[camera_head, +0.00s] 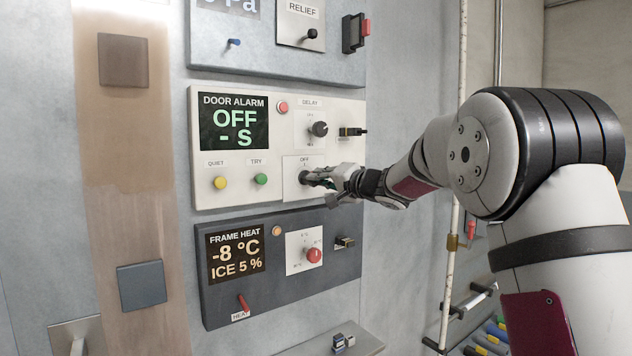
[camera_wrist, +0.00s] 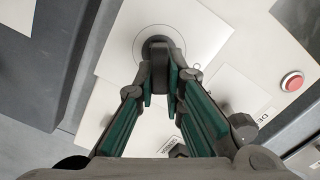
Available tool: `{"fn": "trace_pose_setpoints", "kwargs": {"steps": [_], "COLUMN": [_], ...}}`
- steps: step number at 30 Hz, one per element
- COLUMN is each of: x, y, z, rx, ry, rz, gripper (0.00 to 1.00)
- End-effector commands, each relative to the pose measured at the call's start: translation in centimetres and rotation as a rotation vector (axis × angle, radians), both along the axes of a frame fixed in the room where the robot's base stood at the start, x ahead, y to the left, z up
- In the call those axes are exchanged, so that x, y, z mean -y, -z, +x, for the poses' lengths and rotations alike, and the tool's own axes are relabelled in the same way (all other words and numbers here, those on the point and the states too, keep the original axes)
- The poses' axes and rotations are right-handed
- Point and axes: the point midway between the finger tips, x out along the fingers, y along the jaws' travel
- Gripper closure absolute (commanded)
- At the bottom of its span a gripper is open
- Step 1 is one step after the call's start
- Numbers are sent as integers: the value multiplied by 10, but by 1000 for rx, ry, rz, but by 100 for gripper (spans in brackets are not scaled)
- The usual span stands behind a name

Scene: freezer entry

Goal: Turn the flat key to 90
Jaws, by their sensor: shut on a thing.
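The flat key (camera_head: 303,178) is on a white plate marked OFF, at the lower right of the door alarm panel. In the wrist view the dark key (camera_wrist: 158,62) stands out from a round base at the top centre. My gripper (camera_head: 315,179) reaches it from the right. In the wrist view the green-padded fingers of my gripper (camera_wrist: 160,88) are shut on the key, one on each side. The fingers hide part of the key in the head view, and I cannot read its angle there. The door alarm display (camera_head: 234,121) reads OFF - S.
A delay knob (camera_head: 319,129) and a black plug (camera_head: 352,132) sit just above the key. Yellow (camera_head: 220,183) and green (camera_head: 261,179) buttons are to its left. The frame heat panel (camera_head: 222,304) with a red knob (camera_head: 314,255) is below. A white pipe (camera_head: 456,110) stands right.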

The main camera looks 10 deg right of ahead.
Motion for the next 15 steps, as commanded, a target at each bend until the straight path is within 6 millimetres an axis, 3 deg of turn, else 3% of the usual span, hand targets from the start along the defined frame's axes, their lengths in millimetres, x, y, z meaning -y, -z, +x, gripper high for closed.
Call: {"fn": "trace_pose_setpoints", "kwargs": {"steps": [14,15], "x": [-1,-2], "y": [4,4], "z": [0,0], "rx": [-207,-207], "ry": [-4,-4], "rz": [496,496], "gripper": [100,83]}}
